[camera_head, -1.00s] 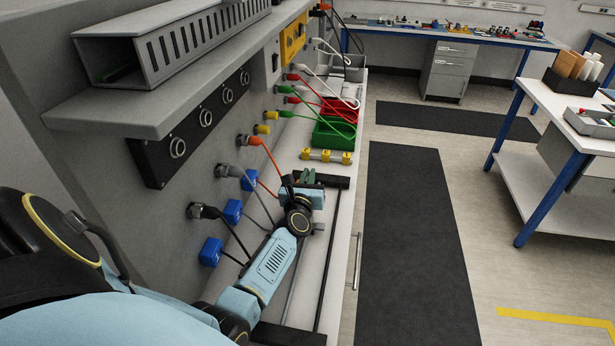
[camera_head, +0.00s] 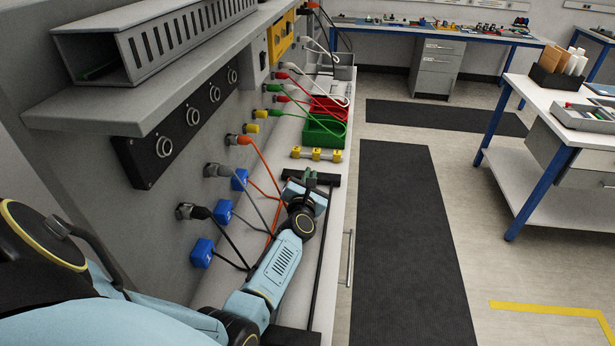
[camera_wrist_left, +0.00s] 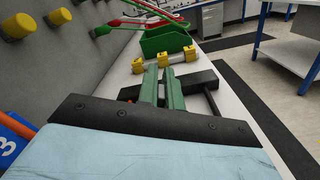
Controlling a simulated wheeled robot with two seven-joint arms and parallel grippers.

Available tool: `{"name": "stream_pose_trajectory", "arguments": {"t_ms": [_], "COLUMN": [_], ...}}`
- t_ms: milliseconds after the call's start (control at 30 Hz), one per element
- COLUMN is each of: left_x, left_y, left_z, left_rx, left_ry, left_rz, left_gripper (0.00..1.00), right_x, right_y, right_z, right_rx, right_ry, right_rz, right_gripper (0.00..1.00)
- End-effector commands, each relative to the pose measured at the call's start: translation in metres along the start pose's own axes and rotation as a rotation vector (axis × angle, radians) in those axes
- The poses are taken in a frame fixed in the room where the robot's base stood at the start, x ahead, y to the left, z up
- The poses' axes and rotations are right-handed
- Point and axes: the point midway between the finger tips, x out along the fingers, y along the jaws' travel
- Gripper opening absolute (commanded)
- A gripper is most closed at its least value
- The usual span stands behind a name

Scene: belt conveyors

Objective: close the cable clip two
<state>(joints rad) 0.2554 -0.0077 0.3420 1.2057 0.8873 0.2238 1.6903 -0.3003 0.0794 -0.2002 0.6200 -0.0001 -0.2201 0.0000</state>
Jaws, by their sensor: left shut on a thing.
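My left gripper (camera_head: 308,176) is low over the bench beside the wall, at a black bar (camera_head: 328,180). In the left wrist view its two green fingers (camera_wrist_left: 161,78) are close together. What they grip is hidden. Blue blocks (camera_head: 223,211) hang near the wall plugs; one marked 3 (camera_wrist_left: 10,143) shows in the wrist view. I cannot tell which part is cable clip two. My right gripper is out of view.
Yellow clamps (camera_head: 316,154) and a green bin (camera_head: 322,131) stand beyond the gripper, with a red bin (camera_head: 328,107) behind. Grey and black cables hang nearer. A shelf (camera_head: 150,100) overhangs the wall on the left. The dark floor mat (camera_head: 410,240) is clear.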

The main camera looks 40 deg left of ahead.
Motion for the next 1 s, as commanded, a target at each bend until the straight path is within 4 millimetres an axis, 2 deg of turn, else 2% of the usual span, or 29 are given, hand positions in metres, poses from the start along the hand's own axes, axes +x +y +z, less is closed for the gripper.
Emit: {"name": "stream_pose_trajectory", "arguments": {"t_ms": [467,500,633,900,1000], "left_x": [-0.0004,-0.0004,-0.0003,-0.0002,-0.0001], "left_y": [-0.0013,-0.0013,-0.0013,-0.0008,0.0018], "left_z": [-0.0005,-0.0006,-0.0005,0.0002,0.0063], "left_rx": [0.015,0.015,0.015,0.015,0.013], "left_ry": [0.001,0.001,0.001,0.000,0.000], "left_rz": [-0.001,-0.001,-0.001,0.000,0.000], "left_gripper": [0.00,0.11,0.28,0.29,0.29], "right_x": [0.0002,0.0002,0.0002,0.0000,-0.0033], "right_y": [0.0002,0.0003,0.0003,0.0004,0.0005], "right_z": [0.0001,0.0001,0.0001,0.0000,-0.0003], "right_rx": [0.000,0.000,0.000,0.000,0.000], "right_ry": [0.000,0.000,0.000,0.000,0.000], "right_rz": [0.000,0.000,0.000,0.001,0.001], "right_gripper": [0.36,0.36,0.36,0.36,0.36]}}
